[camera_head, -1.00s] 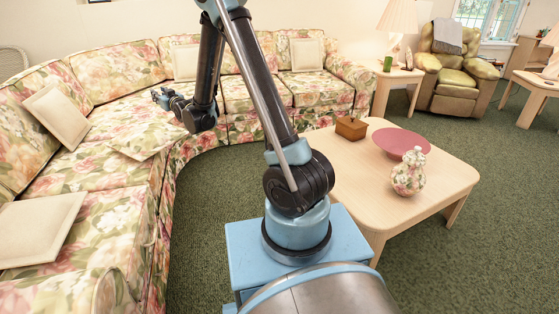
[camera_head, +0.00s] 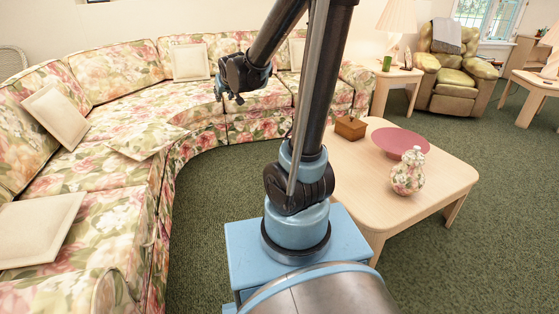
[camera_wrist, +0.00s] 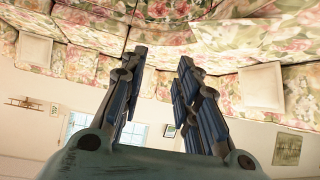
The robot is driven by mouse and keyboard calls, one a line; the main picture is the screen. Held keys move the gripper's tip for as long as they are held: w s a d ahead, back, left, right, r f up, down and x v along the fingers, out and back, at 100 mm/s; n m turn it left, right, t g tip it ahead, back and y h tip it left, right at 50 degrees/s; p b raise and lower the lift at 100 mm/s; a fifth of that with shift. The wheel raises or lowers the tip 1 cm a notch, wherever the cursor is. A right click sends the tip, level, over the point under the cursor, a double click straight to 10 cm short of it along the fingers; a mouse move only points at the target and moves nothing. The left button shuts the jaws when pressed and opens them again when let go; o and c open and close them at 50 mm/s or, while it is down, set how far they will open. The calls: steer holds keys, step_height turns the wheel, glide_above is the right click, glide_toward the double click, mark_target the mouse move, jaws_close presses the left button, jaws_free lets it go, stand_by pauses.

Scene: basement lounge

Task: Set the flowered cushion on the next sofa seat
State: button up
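The flowered cushion (camera_head: 148,140) lies nearly flat on the seat of the flowered sofa (camera_head: 105,172), near its front edge where the sofa curves. Its pattern closely matches the upholstery. My gripper (camera_head: 229,96) is up and to the right of it, apart from it, in front of the back run of the sofa. In the wrist view my gripper (camera_wrist: 161,56) has its two fingers spread, with nothing between them. The wrist view is upside down, and I cannot make out the flowered cushion in it.
Cream cushions lean at the left (camera_head: 56,116) and back (camera_head: 190,61); another (camera_head: 38,229) lies at the near left. The coffee table (camera_head: 440,190) at the right holds a wooden box (camera_head: 350,128), a red bowl (camera_head: 401,142) and a flowered jar (camera_head: 408,173). Green carpet (camera_head: 215,220) is open between.

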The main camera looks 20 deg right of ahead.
steer(key=s+d+f+g, duration=0.2)
steer(key=s+d+f, duration=0.1)
steer(key=s, duration=0.8)
steer(key=s+d+f+m+g+h, duration=0.1)
steer(key=s+d+f+g, duration=0.2)
steer(key=s, duration=0.9)
steer(key=s+d+f+m+g, duration=0.1)
steer(key=s+d+f+g, duration=0.2)
steer(key=s+d, duration=0.4)
steer(key=s+f, duration=0.1)
steer(key=s, duration=0.4)
steer(key=shift+s+d+f+h, duration=0.2)
steer(key=shift+d+f+h, duration=0.1)
steer(key=shift+d+h, duration=0.1)
steer(key=shift+w, duration=0.1)
steer(key=shift+w+f, duration=0.2)
steer(key=shift+w, duration=0.15)
steer(key=shift+a, duration=0.1)
